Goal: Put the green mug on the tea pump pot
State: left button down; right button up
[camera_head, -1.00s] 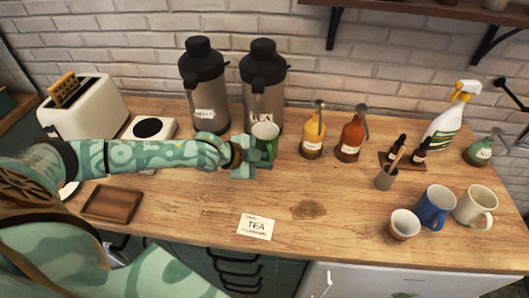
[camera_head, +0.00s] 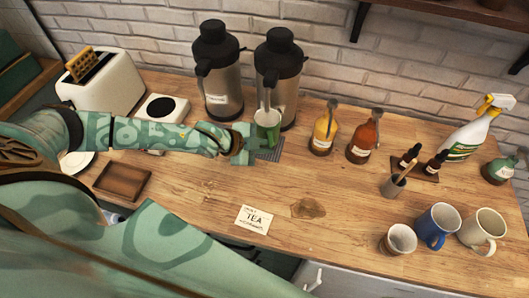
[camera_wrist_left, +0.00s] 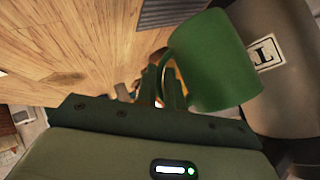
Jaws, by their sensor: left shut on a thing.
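The green mug (camera_head: 267,123) is at the front of the right-hand pump pot (camera_head: 278,72), below its spout, over a grey ribbed drip mat (camera_head: 268,149). My left gripper (camera_head: 250,143) is at the mug's left side, shut on it. In the left wrist view the green mug (camera_wrist_left: 210,60) is at the jaws, close beside the pump pot with its label (camera_wrist_left: 263,53). The mug's base and the exact grip are partly hidden, and I cannot tell whether it touches the mat. My right gripper is not in view.
A second pump pot (camera_head: 216,75) stands left of the first. Yellow (camera_head: 324,132) and orange (camera_head: 362,140) pump bottles stand to the right. A blue mug (camera_head: 437,226) and two other cups stand front right. A tea card (camera_head: 254,219) lies in front; the middle counter is mostly clear.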

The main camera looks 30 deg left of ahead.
pick_arm(q)
jog(key=shift+w+f, duration=0.1)
jog(key=shift+f, duration=0.35)
notch_tip(320, 180, down, 3)
jog(key=shift+w+d+f+b, duration=0.1)
jog(key=shift+b, duration=0.35)
jog(key=c, duration=1.5)
grip_release()
jog(key=p+v, duration=0.1)
jog(key=v, duration=1.1)
